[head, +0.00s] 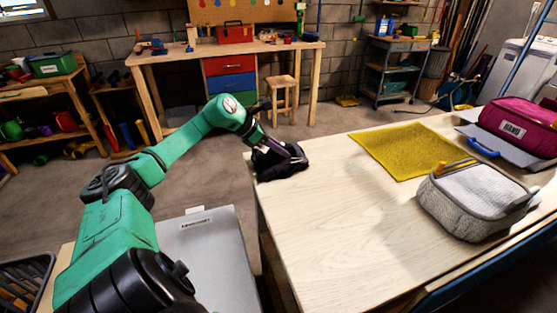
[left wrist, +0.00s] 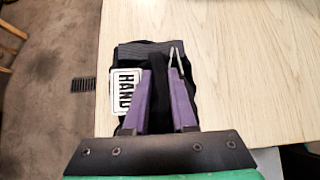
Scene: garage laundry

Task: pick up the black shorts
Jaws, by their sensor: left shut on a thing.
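The black shorts (head: 281,163) lie at the left edge of the light wooden table (head: 330,220) in the head view. In the left wrist view the black shorts (left wrist: 147,53) show a grey waistband, a light drawstring and a white label reading "HAND". My left gripper (head: 292,152) is at the shorts, and its purple fingers (left wrist: 160,92) are shut on a fold of the black cloth. The shorts appear to rest on the table. My right gripper is not in view.
A yellow mat (head: 405,149) lies on the table. A grey mesh bag (head: 472,199) and a magenta bag (head: 517,125) stand at the right. The table's middle is clear. A workbench (head: 228,50) and a stool (head: 282,92) stand behind.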

